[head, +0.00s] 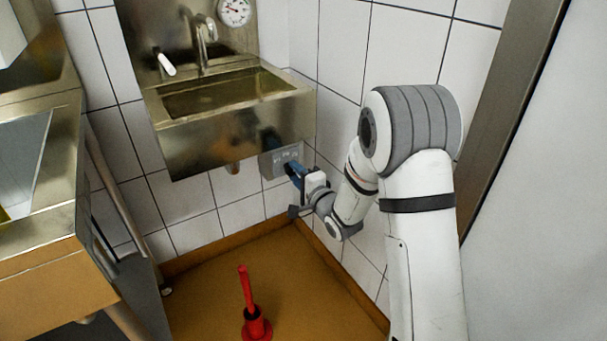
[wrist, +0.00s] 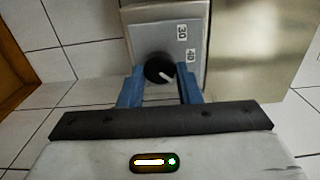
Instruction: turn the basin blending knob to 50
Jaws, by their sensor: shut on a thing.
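The blending knob is a round black knob (wrist: 158,68) with a white pointer mark, on a grey control box (wrist: 150,20) below the basin. My gripper (wrist: 160,84) has its two blue fingers on either side of the knob, shut on it. In the wrist view the pointer slants to the lower right, below the label 40 (wrist: 190,55). The label 30 (wrist: 182,31) is above that. No 50 label shows; the right finger covers part of the box there. In the head view, my gripper (head: 295,171) reaches the box (head: 278,164) and hides the knob.
The steel basin (head: 200,140) with a tap (head: 203,45) and a round dial gauge (head: 234,11) is above the box. A red-handled object (head: 248,290) stands on the brown floor. A steel table (head: 50,250) is at left. A tiled wall is close beside my arm.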

